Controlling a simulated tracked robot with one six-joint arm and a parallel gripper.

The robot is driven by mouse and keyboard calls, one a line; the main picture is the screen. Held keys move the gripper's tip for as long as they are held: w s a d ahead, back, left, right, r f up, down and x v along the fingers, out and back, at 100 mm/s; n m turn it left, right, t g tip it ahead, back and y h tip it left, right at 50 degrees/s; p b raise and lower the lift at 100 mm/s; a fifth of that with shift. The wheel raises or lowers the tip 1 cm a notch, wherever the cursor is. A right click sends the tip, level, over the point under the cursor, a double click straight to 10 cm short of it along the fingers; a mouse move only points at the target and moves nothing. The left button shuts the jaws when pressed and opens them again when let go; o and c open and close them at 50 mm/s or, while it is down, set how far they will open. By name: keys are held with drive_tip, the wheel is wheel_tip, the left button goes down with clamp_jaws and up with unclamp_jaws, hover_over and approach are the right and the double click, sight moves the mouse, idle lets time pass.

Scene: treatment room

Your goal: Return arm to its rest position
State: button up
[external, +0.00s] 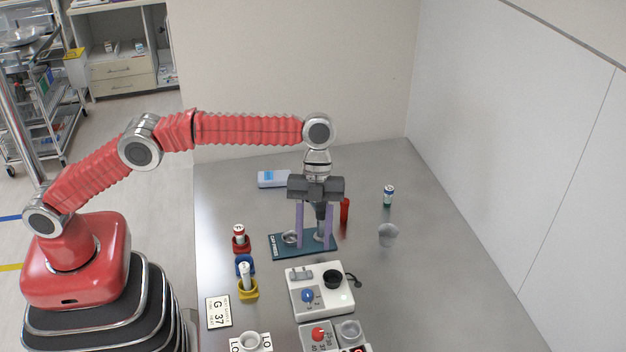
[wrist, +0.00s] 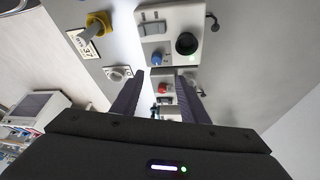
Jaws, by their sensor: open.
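My red arm reaches out over the table in the external view, and my gripper (external: 314,238) points down above the dark teal cap press board (external: 280,253). Its two purple fingers are apart, with a grey part of the press showing between or behind them. In the wrist view my gripper (wrist: 163,90) is open, with nothing seen between the fingertips. Whether the fingers touch the press cannot be told.
Near the gripper stand a red upright piece (external: 345,211), a white cup (external: 388,235) and a small vial (external: 389,195). A white device with a blue knob (external: 321,292) and several coloured holders lie nearer the front. The table's right side (external: 440,270) is clear.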

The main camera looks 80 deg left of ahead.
drive_tip(key=s+a+f+n+y, duration=0.2)
drive_tip(key=s+a+f+n, duration=0.25)
drive_tip(key=n, duration=0.55)
drive_tip(key=s+a+r+n+t, duration=0.2)
drive_tip(key=s+a, duration=0.5)
drive_tip(key=s, duration=0.5)
drive_tip(key=s+a+r+n+t+y, duration=0.1)
drive_tip(key=s+a+r+n, duration=0.3)
drive_tip(key=s, duration=0.8)
drive_tip(key=s+a+r+n+t+y, duration=0.1)
drive_tip(key=s+a+r+n+t, duration=0.3)
drive_tip(key=s+a, duration=0.5)
drive_tip(key=s+n, duration=0.1)
drive_tip(key=s, duration=0.2)
drive_tip(key=shift+s+a, duration=0.35)
drive_tip(key=shift+o, duration=0.5)
